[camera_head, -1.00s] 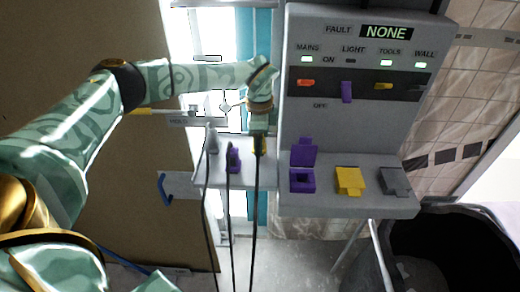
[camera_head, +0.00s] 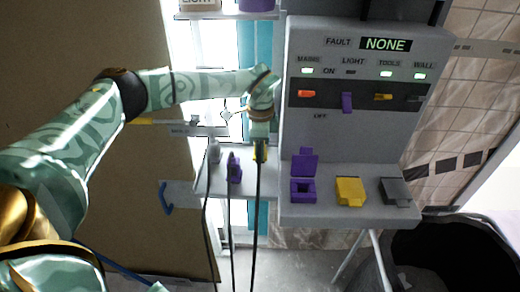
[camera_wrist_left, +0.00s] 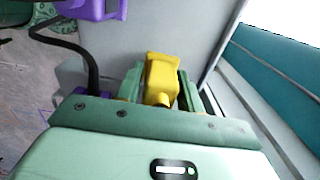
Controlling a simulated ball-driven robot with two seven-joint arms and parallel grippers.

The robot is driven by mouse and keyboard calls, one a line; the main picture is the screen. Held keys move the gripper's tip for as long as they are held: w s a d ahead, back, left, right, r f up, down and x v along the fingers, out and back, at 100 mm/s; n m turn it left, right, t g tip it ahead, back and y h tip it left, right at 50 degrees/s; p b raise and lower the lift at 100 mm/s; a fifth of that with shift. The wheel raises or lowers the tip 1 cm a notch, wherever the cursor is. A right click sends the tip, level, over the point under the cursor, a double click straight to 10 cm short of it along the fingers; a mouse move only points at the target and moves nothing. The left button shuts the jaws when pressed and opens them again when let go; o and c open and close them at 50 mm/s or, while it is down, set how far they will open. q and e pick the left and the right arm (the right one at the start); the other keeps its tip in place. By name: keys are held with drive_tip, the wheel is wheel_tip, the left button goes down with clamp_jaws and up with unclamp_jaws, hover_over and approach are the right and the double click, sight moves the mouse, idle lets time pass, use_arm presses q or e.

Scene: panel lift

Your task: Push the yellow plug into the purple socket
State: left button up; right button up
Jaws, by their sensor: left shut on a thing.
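My left gripper (camera_head: 260,138) is shut on the yellow plug (camera_head: 260,152), with a dark cable hanging straight down from it. The plug is just left of the panel's lower box, apart from the sockets. In the left wrist view the yellow plug (camera_wrist_left: 162,78) sits between the green fingers. The purple socket (camera_head: 303,191) is on the panel's ledge, right of and below the gripper, and its purple lid (camera_head: 305,162) stands raised. My right gripper is not in view.
The yellow socket cover (camera_head: 350,191) and the grey one (camera_head: 394,191) look closed. A purple plug (camera_head: 234,168) and a grey plug (camera_head: 214,152) stand on the white shelf (camera_head: 207,182), with cables hanging. A black bin (camera_head: 440,245) is at lower right.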

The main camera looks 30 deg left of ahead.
use_arm(q)
wheel_tip(320, 180, up, 3)
drive_tip(key=shift+d+p, duration=0.15)
drive_tip(key=shift+p, duration=0.35)
drive_tip(key=s+d+r+p, duration=0.2)
drive_tip(key=s+d+r, duration=0.5)
drive_tip(key=d+r, duration=0.2)
drive_tip(key=d, duration=0.2)
drive_tip(key=shift+s+d+p, duration=0.15)
drive_tip(key=shift+d+p, duration=0.15)
drive_tip(key=shift+p, duration=0.05)
